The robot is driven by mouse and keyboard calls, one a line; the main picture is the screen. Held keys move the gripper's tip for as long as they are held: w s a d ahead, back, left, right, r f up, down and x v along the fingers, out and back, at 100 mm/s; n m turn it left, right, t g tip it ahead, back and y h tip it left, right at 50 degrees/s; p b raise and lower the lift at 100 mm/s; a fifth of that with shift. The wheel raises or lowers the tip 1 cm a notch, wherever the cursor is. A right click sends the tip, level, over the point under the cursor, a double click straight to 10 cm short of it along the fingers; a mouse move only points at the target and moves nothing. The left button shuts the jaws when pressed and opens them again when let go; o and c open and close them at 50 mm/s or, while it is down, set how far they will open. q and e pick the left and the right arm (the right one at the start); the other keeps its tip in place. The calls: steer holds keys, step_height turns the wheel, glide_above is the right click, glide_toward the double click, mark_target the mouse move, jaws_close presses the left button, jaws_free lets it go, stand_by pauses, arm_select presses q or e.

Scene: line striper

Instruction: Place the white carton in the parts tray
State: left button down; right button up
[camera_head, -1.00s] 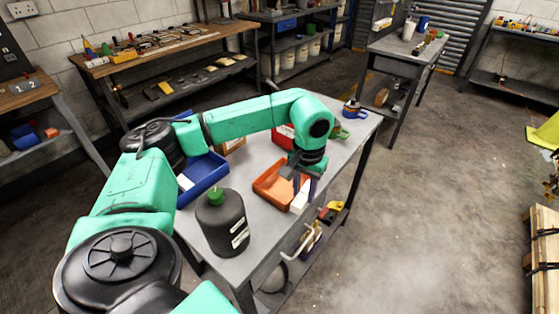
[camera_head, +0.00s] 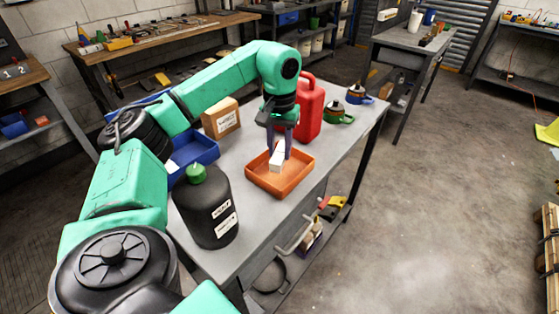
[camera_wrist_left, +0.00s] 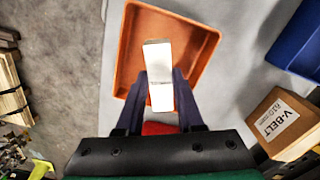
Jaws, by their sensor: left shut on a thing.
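The white carton (camera_head: 277,162) is a small pale block held upright between the fingers of my left gripper (camera_head: 279,146). The gripper is shut on it, over the orange tray (camera_head: 293,187), the likely parts tray. In the left wrist view the carton (camera_wrist_left: 158,62) shows between the dark fingers of the gripper (camera_wrist_left: 160,92), with the orange tray (camera_wrist_left: 133,45) behind it. I cannot tell whether the carton's lower end touches the tray floor. My right gripper is not in view.
On the same grey table (camera_head: 245,240) stand a black bottle with a green cap (camera_head: 208,210), a blue bin (camera_head: 196,153), a cardboard V-belt box (camera_head: 222,120), a red jerrycan (camera_head: 311,108) and small oil cans (camera_head: 338,114). A shelf below holds tools.

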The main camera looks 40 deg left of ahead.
mark_target(280, 153)
arm_select(q)
step_height(280, 153, down, 4)
steer(key=shift+f, duration=0.1)
steer(key=c, duration=0.5)
jaws_free()
steer(key=shift+f, duration=0.1)
steer(key=shift+c, duration=0.2)
step_height(280, 153, up, 9)
steer(key=shift+f, duration=0.1)
step_height(280, 153, up, 4)
steer(key=shift+f+p, duration=0.15)
steer(key=shift+p, duration=0.85)
steer(key=shift+f, duration=0.1)
